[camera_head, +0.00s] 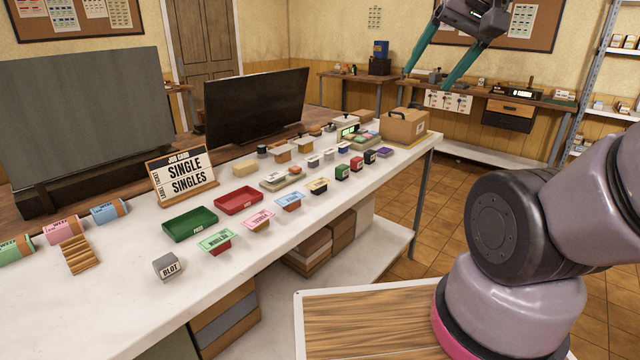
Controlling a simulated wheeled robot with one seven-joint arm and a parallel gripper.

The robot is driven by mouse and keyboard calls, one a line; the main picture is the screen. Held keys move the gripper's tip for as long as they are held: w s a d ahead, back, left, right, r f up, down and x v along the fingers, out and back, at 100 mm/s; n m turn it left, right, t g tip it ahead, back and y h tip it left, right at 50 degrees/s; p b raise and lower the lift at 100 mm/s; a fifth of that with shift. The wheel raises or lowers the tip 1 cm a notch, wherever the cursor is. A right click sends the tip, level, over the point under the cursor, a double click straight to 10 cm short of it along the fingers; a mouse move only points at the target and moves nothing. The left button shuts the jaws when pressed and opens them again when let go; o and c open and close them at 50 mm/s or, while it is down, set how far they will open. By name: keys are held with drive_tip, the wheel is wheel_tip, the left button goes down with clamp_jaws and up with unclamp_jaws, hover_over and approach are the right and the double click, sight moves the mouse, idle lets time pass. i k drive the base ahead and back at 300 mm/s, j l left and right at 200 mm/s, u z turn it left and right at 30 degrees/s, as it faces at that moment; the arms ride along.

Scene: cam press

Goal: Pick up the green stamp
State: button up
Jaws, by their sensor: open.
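A small block with a green body and pale label (342,172), which looks like the green stamp, stands on the white table (120,300). It is at the near end of a short row, beside a red block (356,163), a dark blue block (370,156) and a purple one (384,152). My gripper (427,80) is at the top right, its two teal fingers spread apart with nothing between them. It hangs high, up and to the right of the row, touching nothing.
A green tray (190,224), red tray (239,200) and several labelled card holders (215,241) lie on the table. A grey BLOT block (167,266) is near the front. A cardboard box (405,126) stands at the far right end. Two dark screens stand behind.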

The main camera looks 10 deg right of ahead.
sight(343, 171)
drive_tip(key=i+l+z, duration=0.15)
drive_tip(key=i, duration=0.3)
drive_tip(key=i+l+z, duration=0.15)
drive_tip(key=i, duration=0.3)
